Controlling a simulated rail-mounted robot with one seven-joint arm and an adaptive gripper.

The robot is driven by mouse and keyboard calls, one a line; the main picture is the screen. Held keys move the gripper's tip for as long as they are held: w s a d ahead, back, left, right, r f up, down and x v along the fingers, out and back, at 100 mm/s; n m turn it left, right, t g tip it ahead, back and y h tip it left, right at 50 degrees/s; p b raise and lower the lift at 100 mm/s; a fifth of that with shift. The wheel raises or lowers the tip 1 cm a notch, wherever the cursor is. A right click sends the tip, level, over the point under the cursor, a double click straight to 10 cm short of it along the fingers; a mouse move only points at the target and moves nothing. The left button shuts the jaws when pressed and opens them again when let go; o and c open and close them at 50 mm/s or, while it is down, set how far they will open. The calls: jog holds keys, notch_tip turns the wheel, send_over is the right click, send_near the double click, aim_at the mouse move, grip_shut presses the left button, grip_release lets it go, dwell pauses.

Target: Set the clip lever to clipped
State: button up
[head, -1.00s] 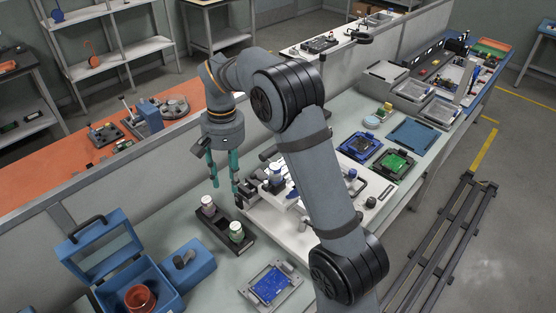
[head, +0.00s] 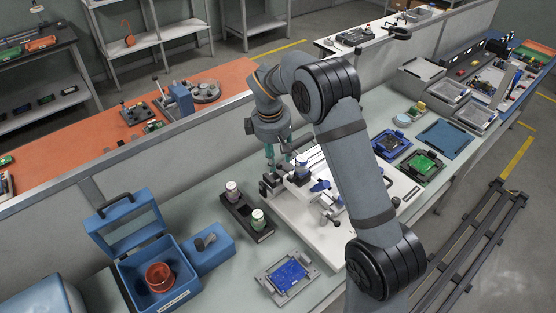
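The white fixture board (head: 300,215) lies on the pale bench at the middle, with dark clamps and blue-handled parts on it. A blue lever-like part (head: 320,186) shows near its middle, partly beside my arm. A dark clamp block (head: 270,186) stands at its left back corner. I cannot tell which part is the clip lever or how it is set. My gripper (head: 280,160) points down with teal fingers apart, just above and behind the board's left back end. Nothing shows between the fingers. My arm hides the board's right part.
A black tray (head: 242,219) with two capped jars stands left of the board. A blue circuit board in a grey holder (head: 287,277) lies in front. An open blue box (head: 128,269) is at the left. A low divider (head: 150,176) runs behind the bench.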

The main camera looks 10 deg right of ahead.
aim_at(278, 164)
jog(key=shift+w+d+f, duration=0.1)
jog(key=shift+w+f, duration=0.05)
jog(key=shift+f, duration=0.6)
jog(key=shift+w+d+f, duration=0.1)
jog(key=shift+f, duration=0.65)
jog(key=shift+c, duration=0.8)
grip_shut()
